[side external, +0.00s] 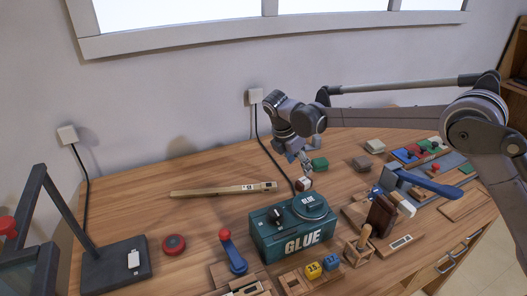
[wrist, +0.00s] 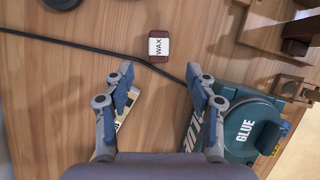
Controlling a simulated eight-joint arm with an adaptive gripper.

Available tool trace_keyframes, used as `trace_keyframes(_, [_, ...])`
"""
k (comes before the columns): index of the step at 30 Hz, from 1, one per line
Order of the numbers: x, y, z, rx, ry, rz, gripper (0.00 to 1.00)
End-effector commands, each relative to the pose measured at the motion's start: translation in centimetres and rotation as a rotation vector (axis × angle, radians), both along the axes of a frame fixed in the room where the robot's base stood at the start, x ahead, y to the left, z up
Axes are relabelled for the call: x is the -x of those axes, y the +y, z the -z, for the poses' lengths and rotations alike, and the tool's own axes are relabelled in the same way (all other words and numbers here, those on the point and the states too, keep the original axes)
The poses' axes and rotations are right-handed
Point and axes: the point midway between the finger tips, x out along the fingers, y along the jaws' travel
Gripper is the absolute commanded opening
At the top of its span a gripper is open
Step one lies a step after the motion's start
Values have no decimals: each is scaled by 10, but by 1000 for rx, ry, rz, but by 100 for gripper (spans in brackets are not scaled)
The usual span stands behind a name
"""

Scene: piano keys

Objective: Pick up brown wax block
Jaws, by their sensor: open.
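The brown wax block (wrist: 158,46) has a white label reading WAX and lies on the wooden table. In the wrist view it sits just beyond my gripper (wrist: 159,84), roughly centred between the fingers and apart from them. My gripper is open with nothing between its fingers. In the side view my gripper (side external: 304,160) hangs above the table, close to a small brown block with a pale label (side external: 303,183) that looks like the wax block.
A teal glue box (side external: 290,232) stands close by, also right of my fingers in the wrist view (wrist: 245,128). A black cable (wrist: 85,47) runs past the wax block. A green block (side external: 320,164) is near my gripper. A wooden stick (side external: 215,190) lies left.

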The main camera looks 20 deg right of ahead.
Motion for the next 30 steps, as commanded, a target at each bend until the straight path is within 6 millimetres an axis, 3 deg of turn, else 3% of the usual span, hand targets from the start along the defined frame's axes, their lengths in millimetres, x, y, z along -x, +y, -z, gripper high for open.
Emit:
trace_keyframes(3, [-2, -8, 17, 0, -1, 3, 57])
trace_keyframes(13, [-4, -18, 40, -1, -2, 2, 57])
trace_keyframes(21, [-9, -33, 72, -2, -3, 2, 57])
trace_keyframes(30, [-9, -36, 79, -2, -2, 1, 57])
